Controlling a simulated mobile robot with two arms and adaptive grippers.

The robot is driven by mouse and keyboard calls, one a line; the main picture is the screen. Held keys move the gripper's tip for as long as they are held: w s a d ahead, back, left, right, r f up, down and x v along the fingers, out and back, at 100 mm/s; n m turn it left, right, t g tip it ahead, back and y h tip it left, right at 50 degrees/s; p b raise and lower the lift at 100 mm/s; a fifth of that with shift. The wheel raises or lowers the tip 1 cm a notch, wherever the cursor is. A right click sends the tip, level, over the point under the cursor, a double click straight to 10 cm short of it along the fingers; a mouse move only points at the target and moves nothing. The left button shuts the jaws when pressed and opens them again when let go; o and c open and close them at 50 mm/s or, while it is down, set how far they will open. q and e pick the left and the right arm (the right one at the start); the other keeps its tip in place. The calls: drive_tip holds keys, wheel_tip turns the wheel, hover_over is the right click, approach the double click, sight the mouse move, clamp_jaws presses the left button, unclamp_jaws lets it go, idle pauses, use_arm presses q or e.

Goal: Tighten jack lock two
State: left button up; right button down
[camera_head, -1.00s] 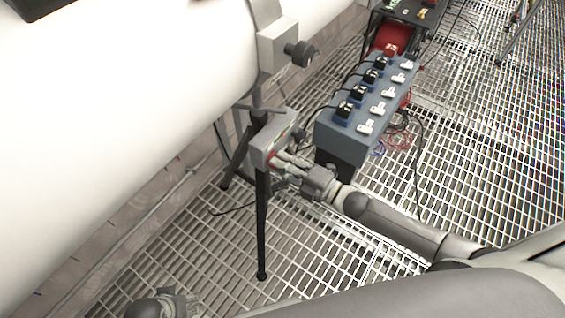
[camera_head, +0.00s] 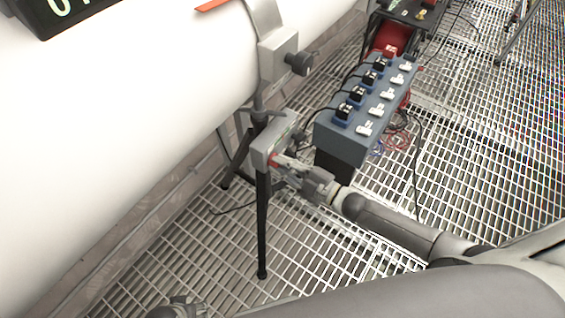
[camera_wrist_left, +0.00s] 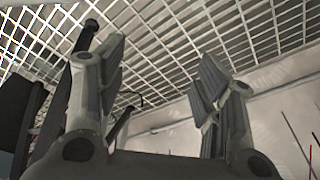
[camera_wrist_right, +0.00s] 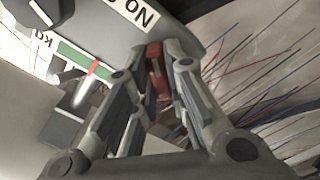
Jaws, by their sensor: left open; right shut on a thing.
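A grey jack head (camera_head: 268,140) stands upright on black legs (camera_head: 262,225) beside the white pipe. A small red lock (camera_head: 273,158) sits on its near side; in the right wrist view the red lock (camera_wrist_right: 154,72) is between my fingers. My right gripper (camera_head: 281,163) is shut on this red lock, which the fingers partly hide. A "No" label (camera_wrist_right: 140,14) and a green strip show on the grey head there, the number cut off. My left gripper (camera_wrist_left: 165,75) is open and empty, low over the grating; in the head view only its top shows at the bottom edge.
The large white pipe (camera_head: 120,110) fills the left, with a grey clamp box and black knob (camera_head: 298,63) above the jack. A blue-grey box (camera_head: 345,140) with switches and cables stands just behind my right gripper. The grating (camera_head: 320,255) in front is clear.

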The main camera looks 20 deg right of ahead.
use_arm(q)
drive_tip(key=s+f, duration=0.1)
drive_tip(key=s+f+p, duration=0.1)
drive_tip(key=f, duration=0.2)
drive_tip(key=shift+s+a+f, duration=0.2)
drive_tip(key=shift+s+a, duration=0.05)
drive_tip(key=shift+s, duration=0.15)
use_arm(e)
drive_tip(key=m, duration=1)
drive_tip(key=shift+f, duration=0.1)
drive_tip(key=c, duration=1.5)
unclamp_jaws()
drive_tip(key=shift+o, duration=0.2)
drive_tip(key=v, duration=1.2)
